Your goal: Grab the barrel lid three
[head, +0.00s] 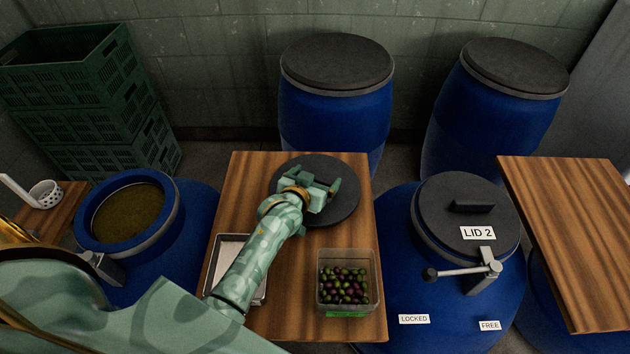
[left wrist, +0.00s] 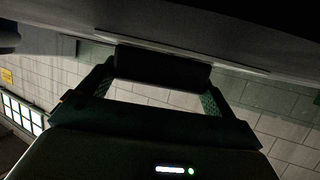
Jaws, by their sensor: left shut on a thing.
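A round dark barrel lid (head: 347,207) is over the wooden table between the barrels. No number shows on it. My left gripper (head: 322,189) is over the middle of this lid and covers its handle in the head view. In the left wrist view, the two fingers are shut on a black handle bar (left wrist: 163,65), with the dark underside-facing surface of the lid (left wrist: 230,28) just beyond it. I cannot tell whether the lid touches the table. My right gripper is not in view.
An open barrel (head: 185,255) with brownish contents stands left. A closed barrel with LID 2 (head: 447,205) and a clamp lever (head: 455,271) stands right. On the table (head: 345,240) are an olive tub (head: 347,312) and a metal tray (head: 222,257). Green crates (head: 105,120) stand back left.

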